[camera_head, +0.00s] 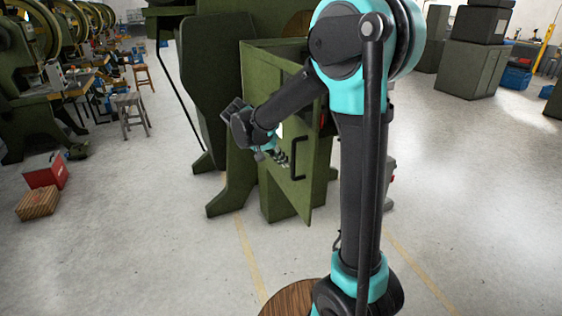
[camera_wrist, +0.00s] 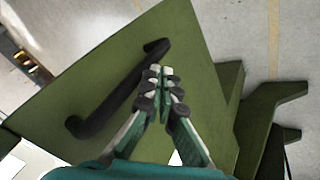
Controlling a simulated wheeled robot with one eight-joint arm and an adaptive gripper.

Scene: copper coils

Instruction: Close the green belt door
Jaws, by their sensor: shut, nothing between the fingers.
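The green belt door (camera_head: 308,196) stands swung open from the green machine and carries a black bar handle (camera_head: 296,159). In the wrist view the door (camera_wrist: 190,40) fills much of the picture, with its handle (camera_wrist: 112,92) running diagonally left of the fingers. My gripper (camera_head: 284,160) is in front of the door, just left of the handle in the head view. In the wrist view my gripper (camera_wrist: 161,72) has its fingertips together with nothing between them, beside the handle. I cannot tell whether the fingers touch the door.
The green machine body (camera_head: 220,90) with its splayed feet stands behind the door. A red box (camera_head: 46,171) and a brown crate (camera_head: 38,203) lie on the floor at left. Dark green cabinets (camera_head: 470,70) stand at back right. The floor right of my arm is open.

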